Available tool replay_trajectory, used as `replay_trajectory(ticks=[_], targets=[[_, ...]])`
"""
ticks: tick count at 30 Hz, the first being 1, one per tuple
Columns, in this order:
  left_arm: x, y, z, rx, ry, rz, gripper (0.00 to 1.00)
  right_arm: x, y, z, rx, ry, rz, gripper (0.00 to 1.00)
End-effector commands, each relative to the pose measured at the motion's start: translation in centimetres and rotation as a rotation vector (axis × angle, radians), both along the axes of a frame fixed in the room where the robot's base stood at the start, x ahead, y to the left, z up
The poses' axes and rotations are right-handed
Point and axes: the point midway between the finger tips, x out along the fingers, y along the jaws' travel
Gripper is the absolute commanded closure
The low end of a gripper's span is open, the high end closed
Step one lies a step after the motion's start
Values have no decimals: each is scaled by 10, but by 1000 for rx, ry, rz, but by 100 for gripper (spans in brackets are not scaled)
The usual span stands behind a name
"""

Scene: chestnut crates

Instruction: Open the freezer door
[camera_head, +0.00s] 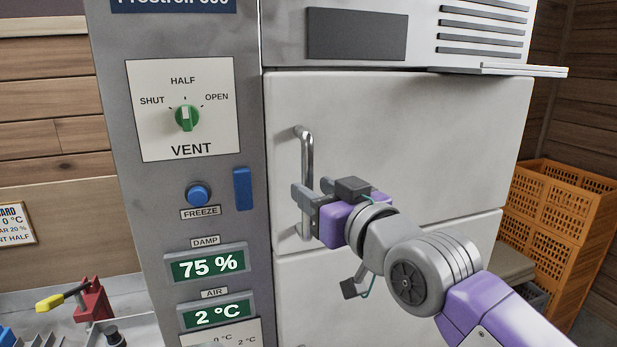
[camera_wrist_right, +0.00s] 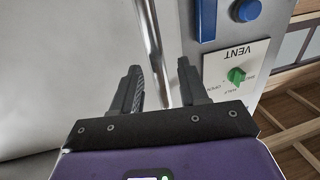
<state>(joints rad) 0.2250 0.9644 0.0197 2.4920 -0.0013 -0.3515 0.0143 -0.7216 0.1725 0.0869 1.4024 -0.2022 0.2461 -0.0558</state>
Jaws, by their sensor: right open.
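The freezer door (camera_head: 420,125) is a pale grey upper panel, and it looks shut. Its vertical metal handle (camera_head: 307,165) is near the door's left edge; the handle also shows in the right wrist view (camera_wrist_right: 152,40). My right gripper (camera_head: 300,198) is at the lower part of the handle. In the right wrist view its jaws (camera_wrist_right: 160,75) are open, with the handle bar running between the two fingers and no clear grip on it. My left gripper is not in view.
The control panel left of the door holds a green vent knob (camera_head: 187,117), a blue freeze button (camera_head: 199,194) and displays reading 75 % and 2 °C. Orange crates (camera_head: 563,215) are stacked at the right. A red device with a yellow lever (camera_head: 92,300) is at the lower left.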

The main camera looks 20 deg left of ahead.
Motion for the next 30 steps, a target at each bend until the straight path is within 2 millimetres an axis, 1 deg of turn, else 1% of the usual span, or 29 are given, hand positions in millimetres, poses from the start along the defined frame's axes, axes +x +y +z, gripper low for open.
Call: replay_trajectory(ticks=[1,3,7,17,18,20,24,26,30], targets=[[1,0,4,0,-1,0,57,7,7,0,-3,3,0,56],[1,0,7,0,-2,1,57,13,13,0,-3,3,0,56],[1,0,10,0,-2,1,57,21,21,0,-1,1,0,56],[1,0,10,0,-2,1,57,25,24,-1,-1,0,-1,56],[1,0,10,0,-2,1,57,25,24,-1,-1,0,-1,60],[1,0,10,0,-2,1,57,25,24,-1,-1,0,-1,69],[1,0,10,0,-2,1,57,25,24,-1,-1,0,-1,90],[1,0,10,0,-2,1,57,25,24,-1,-1,0,-1,99],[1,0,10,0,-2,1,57,25,24,-1,-1,0,-1,100]])
